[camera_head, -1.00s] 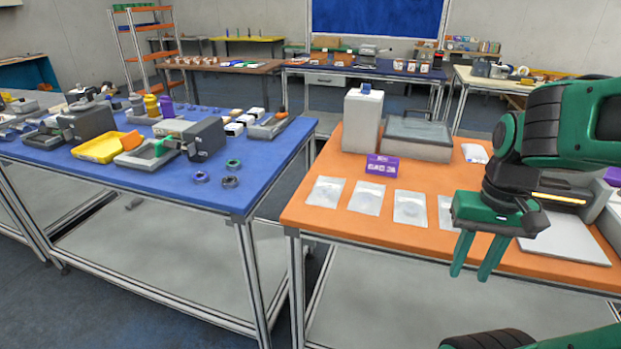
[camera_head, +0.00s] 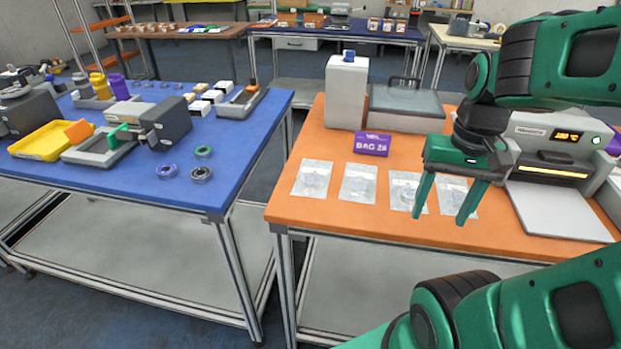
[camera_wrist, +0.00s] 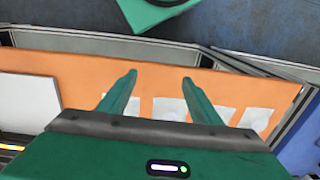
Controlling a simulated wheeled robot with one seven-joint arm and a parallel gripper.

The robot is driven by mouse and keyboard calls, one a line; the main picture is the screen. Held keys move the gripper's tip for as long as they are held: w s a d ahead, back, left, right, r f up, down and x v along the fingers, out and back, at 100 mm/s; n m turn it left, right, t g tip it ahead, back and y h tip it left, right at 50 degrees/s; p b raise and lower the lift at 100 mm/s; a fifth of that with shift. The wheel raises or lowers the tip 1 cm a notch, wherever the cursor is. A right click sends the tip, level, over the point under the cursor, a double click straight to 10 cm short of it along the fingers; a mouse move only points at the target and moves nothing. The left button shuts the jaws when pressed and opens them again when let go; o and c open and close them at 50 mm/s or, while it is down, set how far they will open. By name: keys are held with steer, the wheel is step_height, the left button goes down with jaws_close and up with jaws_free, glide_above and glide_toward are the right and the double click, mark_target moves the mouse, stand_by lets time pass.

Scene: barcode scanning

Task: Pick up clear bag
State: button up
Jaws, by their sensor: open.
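Several clear bags lie flat in a row on the orange table (camera_head: 300,225): the leftmost bag (camera_head: 312,179), a second bag (camera_head: 359,184), a third bag (camera_head: 402,190) and one at the right (camera_head: 452,197). My gripper (camera_head: 438,207) is open and empty, fingers pointing down, in front of the two right bags in the head view and partly covering them. In the wrist view my gripper (camera_wrist: 160,80) shows over the table, with bags (camera_wrist: 170,108) between and beside its fingers. It appears above the bags and apart from them.
A purple box (camera_head: 372,144) stands behind the bags. A white dispenser (camera_head: 346,95) and a grey lidded case (camera_head: 405,108) are at the back. A printer-like machine (camera_head: 560,150) with a flat white plate (camera_head: 558,212) is at the right. A blue table (camera_head: 230,160) stands left across a gap.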

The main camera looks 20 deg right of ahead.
steer(key=w+a+r+m+y, duration=0.1)
steer(key=w+a+r+m, duration=0.15)
steer(key=w, duration=0.45)
steer(key=w+a+r+m+y, duration=0.1)
steer(key=w+a+m, duration=0.15)
steer(key=w, duration=0.45)
steer(key=m+g+y, duration=0.1)
steer(key=m+y, duration=0.1)
steer(key=m, duration=0.2)
glide_toward(309, 178)
steer(key=x, duration=0.8)
steer(key=shift+s, duration=0.1)
steer(key=c, duration=1.2)
